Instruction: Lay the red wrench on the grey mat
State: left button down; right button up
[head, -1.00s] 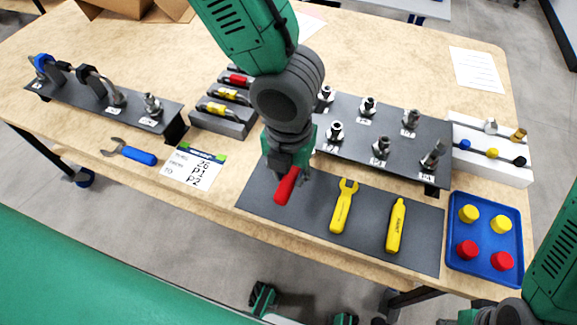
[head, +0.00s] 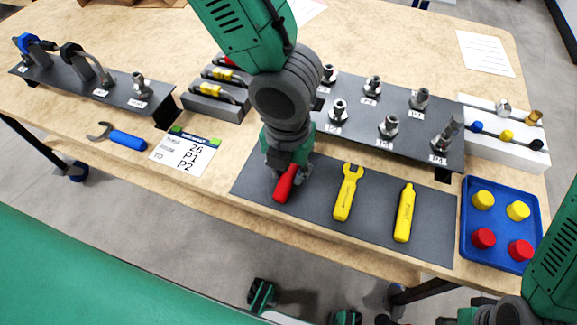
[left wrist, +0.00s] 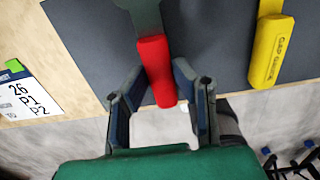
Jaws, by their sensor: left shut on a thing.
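The red wrench (head: 285,184) is held in my left gripper (head: 288,168) over the left part of the grey mat (head: 376,205). In the left wrist view its red handle (left wrist: 157,72) lies between the two fingers of the left gripper (left wrist: 160,95), and its dark grey head points away over the mat (left wrist: 210,42). The gripper hides the wrench's head in the head view. I cannot tell whether the wrench touches the mat.
A yellow open-ended tool (head: 348,193) and a yellow marker-shaped tool (head: 404,213) lie on the mat to the right. A blue tray (head: 500,230) with red and yellow caps stands beyond them. A dark fittings rack (head: 360,133) stands behind. A label card (head: 184,153) lies left.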

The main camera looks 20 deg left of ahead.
pick_arm(q)
jog(key=shift+s+f, duration=0.2)
jog(key=shift+s, duration=0.15)
jog(key=c, duration=1.2)
grip_release()
jog(key=shift+w+d+r, duration=0.1)
jog(key=shift+r, duration=0.25)
notch_tip(320, 180, up, 11)
jog(key=shift+r, duration=0.2)
